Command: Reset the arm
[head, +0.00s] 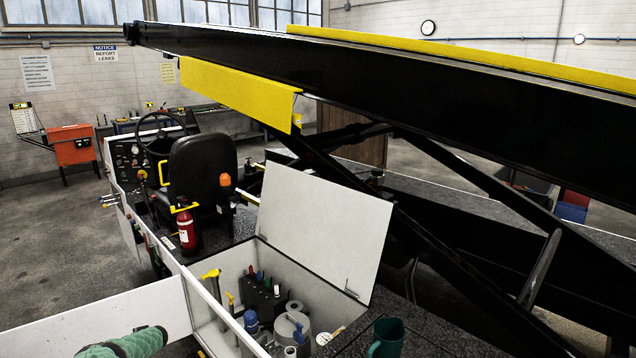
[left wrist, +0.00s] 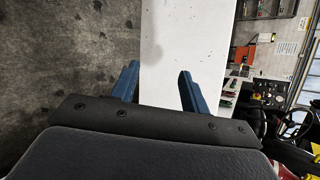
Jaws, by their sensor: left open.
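My left gripper (left wrist: 158,85) shows in the left wrist view with its two blue fingers apart and nothing between them. Beyond the fingers is a white panel (left wrist: 185,45) of the belt loader; I cannot tell how far off it is. In the head view neither gripper shows. A green ribbed sleeve (head: 125,343) at the bottom left edge of the head view may be part of my left arm, but I cannot tell. The belt loader's black boom (head: 430,75) slopes across the head view.
An open compartment holds valves and a grey pump (head: 292,328); its white lid (head: 318,225) stands raised. The driver's seat (head: 200,170), a fire extinguisher (head: 186,230) and an orange tool cabinet (head: 73,146) are farther back. Open floor lies left.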

